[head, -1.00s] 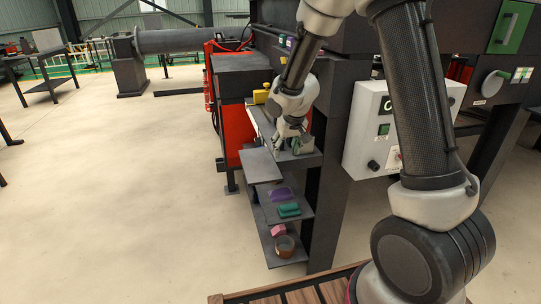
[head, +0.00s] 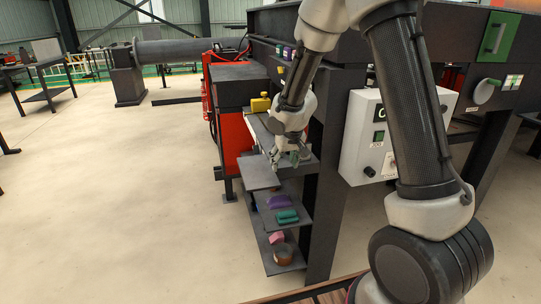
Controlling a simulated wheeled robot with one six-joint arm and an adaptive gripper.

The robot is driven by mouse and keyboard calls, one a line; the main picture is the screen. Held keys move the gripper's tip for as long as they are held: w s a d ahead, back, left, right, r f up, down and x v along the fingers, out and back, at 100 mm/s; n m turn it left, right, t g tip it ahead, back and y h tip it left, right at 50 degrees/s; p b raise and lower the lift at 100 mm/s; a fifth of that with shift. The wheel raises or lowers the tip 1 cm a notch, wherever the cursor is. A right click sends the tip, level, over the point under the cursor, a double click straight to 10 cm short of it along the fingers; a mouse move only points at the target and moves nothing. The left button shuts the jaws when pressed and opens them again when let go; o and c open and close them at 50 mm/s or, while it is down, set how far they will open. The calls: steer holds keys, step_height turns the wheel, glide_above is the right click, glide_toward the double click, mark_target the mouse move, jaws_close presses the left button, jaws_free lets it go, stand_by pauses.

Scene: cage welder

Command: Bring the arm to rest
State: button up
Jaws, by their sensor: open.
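My arm reaches from the lower right, up and over to the left, and then down. My gripper (head: 287,158) is at its end, pointing down above the upper shelves beside the dark machine frame. It is open. It is small in the picture, and a dark green piece (head: 303,152) shows right beside its fingers; I cannot tell whether they touch.
Stepped dark shelves (head: 257,173) stand below the gripper, with a purple piece (head: 279,201), a green piece (head: 287,216), a pink block (head: 276,238) and a brown round item (head: 283,253). A white control box (head: 372,138) is close on the right. Open floor (head: 110,200) lies left.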

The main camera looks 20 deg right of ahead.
steer(key=a, duration=0.1)
steer(key=a+r, duration=0.1)
steer(key=a, duration=0.1)
steer(key=w+a+r, duration=0.1)
steer(key=shift+a+r, duration=0.15)
steer(key=shift+a, duration=0.1)
steer(key=s+d+f+n+g+h, duration=0.2)
steer(key=s+d, duration=0.2)
steer(key=s, duration=0.2)
steer(key=s+d+r+m, duration=0.1)
steer(key=s+d+r, duration=0.2)
steer(key=s+r, duration=0.4)
steer(key=s+d+r+t+y, duration=0.1)
steer(key=s+d+r, duration=0.3)
steer(key=s+r, duration=0.3)
steer(key=s+d+r+m+t, duration=0.1)
steer(key=s+d+r, duration=0.3)
steer(key=s, duration=1)
step_height(320, 180, up, 3)
steer(key=shift+d+f+m+y, duration=0.1)
steer(key=shift+d+m+y, duration=0.1)
steer(key=shift+m+y, duration=0.1)
